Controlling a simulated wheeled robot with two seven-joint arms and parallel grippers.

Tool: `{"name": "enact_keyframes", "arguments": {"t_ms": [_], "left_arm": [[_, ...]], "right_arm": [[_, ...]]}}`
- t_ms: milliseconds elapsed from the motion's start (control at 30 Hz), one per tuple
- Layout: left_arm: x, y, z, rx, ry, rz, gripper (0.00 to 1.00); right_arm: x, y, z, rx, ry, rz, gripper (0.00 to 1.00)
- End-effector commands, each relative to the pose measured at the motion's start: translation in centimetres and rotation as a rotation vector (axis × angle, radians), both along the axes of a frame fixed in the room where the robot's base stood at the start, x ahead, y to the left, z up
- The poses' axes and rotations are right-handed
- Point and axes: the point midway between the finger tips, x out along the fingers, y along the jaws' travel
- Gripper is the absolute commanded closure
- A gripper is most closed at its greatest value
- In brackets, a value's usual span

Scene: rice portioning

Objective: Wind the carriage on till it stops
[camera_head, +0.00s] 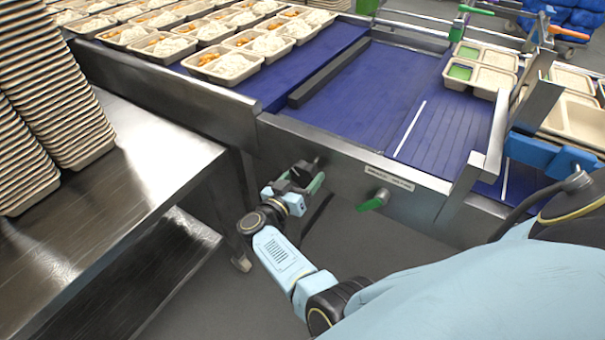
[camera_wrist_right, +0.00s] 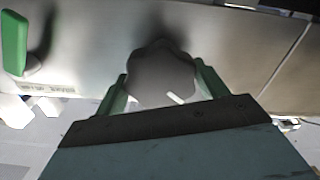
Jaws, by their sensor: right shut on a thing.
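My right gripper (camera_head: 303,177) is at the near steel side wall of the conveyor. In the right wrist view its green fingers (camera_wrist_right: 162,92) are shut on a dark grey lobed knob (camera_wrist_right: 162,78), one finger on each side of it. The knob stands out from the steel wall. A dark grey bar (camera_head: 330,72) lies across the blue belt; I cannot tell whether it is the carriage. A green-handled lever (camera_head: 375,200) sits on the wall to the right of the gripper, and it also shows in the right wrist view (camera_wrist_right: 15,43). My left gripper is not in view.
Filled trays (camera_head: 226,66) stand in rows on the far left of the belt (camera_head: 375,95). Trays with green compartments (camera_head: 459,72) stand at the right. Tall tray stacks (camera_head: 50,85) stand on a steel table (camera_head: 135,165) at left. The middle belt is clear.

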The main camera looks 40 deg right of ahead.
Motion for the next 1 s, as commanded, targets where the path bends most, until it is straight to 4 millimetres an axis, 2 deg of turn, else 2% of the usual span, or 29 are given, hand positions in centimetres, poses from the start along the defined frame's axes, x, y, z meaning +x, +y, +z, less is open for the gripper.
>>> {"name": "enact_keyframes", "arguments": {"t_ms": [100, 500, 800, 1000], "left_arm": [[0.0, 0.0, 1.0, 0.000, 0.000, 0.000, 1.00], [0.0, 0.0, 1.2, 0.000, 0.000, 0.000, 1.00], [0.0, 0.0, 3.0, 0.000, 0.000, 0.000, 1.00], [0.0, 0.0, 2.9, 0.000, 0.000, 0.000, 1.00]], "right_arm": [[0.1, 0.1, 0.3, -0.031, 0.077, 0.001, 0.48], [0.1, 0.1, 0.1, -0.052, 0.120, 0.002, 0.48], [0.1, 0.1, 0.3, -0.143, 0.344, 0.002, 0.48], [0.1, 0.1, 0.1, -0.155, 0.370, 0.002, 0.48]]}}
